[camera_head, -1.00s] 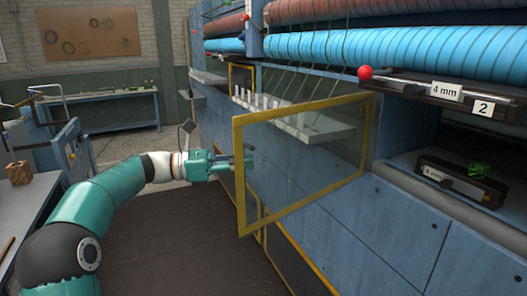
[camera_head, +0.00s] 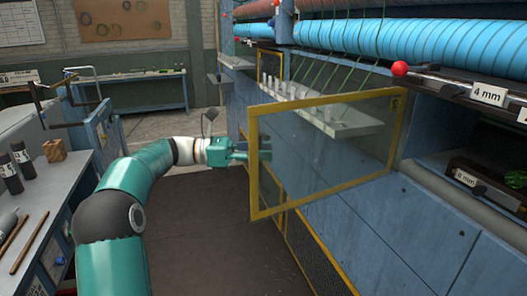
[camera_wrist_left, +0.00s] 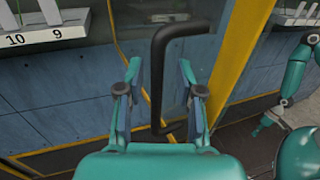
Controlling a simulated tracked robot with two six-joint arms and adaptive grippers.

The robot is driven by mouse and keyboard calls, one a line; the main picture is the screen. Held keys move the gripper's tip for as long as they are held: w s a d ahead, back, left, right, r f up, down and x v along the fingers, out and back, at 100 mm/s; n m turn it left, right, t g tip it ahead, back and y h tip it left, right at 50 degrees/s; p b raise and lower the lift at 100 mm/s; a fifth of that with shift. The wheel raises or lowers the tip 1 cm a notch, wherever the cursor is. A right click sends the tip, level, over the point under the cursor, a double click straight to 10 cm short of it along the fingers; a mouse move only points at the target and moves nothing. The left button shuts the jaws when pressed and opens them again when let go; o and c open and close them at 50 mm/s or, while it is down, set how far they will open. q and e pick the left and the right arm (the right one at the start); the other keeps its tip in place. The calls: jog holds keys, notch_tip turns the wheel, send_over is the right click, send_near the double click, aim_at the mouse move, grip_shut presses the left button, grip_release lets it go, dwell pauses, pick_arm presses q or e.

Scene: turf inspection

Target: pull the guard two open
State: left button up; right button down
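A guard (camera_head: 252,165), a clear panel in a yellow frame, stands swung out from the blue machine, its left edge outward; I take it for guard two, though no number is readable on it. My left gripper (camera_head: 238,154) is at that left edge. In the left wrist view, the gripper (camera_wrist_left: 160,92) has its fingers apart, with the black bar handle (camera_wrist_left: 158,85) between them and gaps on both sides. The guard's yellow frame (camera_wrist_left: 240,60) shows there too. A teal arm at the right edge appears to be my right one; its gripper (camera_wrist_left: 265,126) is too small to read.
The blue machine (camera_head: 435,215) with blue rollers (camera_head: 400,42) fills the right side. A white shelf (camera_head: 345,122) shows behind the guard. A workbench (camera_head: 45,200) with bottles and a wooden block stands at left. The dark floor (camera_head: 215,245) between is clear.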

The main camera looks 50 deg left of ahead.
pick_arm(q)
jog(key=shift+s+r, duration=0.1)
jog(key=shift+s, duration=0.15)
jog(key=shift+a, duration=0.1)
jog(key=shift+a, duration=0.1)
jog(key=v, duration=1.1)
jog(key=shift+s+a, duration=0.25)
jog(key=shift+s, duration=0.05)
